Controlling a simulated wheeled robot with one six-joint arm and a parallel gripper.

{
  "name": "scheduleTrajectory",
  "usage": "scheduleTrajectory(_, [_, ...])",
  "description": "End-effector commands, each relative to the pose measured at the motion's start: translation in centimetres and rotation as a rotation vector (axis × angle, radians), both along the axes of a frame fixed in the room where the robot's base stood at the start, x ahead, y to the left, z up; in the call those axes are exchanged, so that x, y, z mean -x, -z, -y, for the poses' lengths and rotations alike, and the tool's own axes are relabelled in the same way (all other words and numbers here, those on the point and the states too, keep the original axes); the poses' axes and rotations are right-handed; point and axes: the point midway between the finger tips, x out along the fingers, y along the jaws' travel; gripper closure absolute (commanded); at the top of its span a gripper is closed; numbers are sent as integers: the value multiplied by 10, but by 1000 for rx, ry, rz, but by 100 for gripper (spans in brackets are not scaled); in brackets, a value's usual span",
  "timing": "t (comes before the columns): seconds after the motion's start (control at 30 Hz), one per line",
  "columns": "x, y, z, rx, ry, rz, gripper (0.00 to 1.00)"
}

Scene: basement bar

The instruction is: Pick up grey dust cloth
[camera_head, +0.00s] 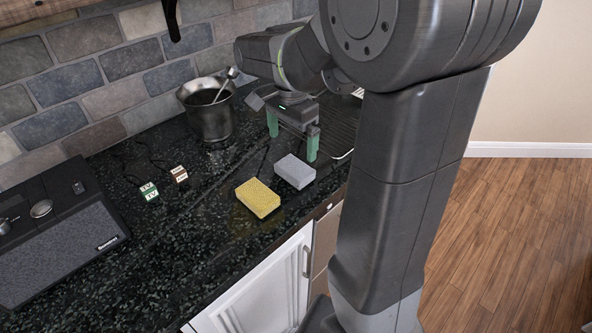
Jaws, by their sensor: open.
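The grey dust cloth (294,171) looks like a small, thick grey block. It lies flat on the dark speckled counter (190,255), near its front edge. My gripper (292,137) is open and empty, with its two green fingertips spread apart. In the picture it is just above and behind the cloth, and the right fingertip shows close to the cloth's back right corner. I cannot tell exactly how high the fingertips are above the counter. Nothing is between the jaws.
A yellow sponge (257,198) lies just left of the cloth. A metal bucket (209,118) with a utensil stands behind, left of my gripper. Two small labelled cable tags, green (149,191) and brown (179,174), and a black radio-like device (62,240) are further left. A brick wall is behind.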

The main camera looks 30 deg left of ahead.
Motion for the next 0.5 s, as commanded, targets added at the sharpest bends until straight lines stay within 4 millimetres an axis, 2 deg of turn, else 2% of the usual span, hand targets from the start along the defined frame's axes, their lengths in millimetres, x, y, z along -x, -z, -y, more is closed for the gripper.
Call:
scheduleTrajectory(0.1, [0,24,1,3,0,-2,0])
scheduleTrajectory(0.2, [0,36,1,2,0,-2,0])
scheduleTrajectory(0.37, [-1,45,0,1,0,0,0])
scheduleTrajectory(0.5, [-4,63,2,4,2,-2,0])
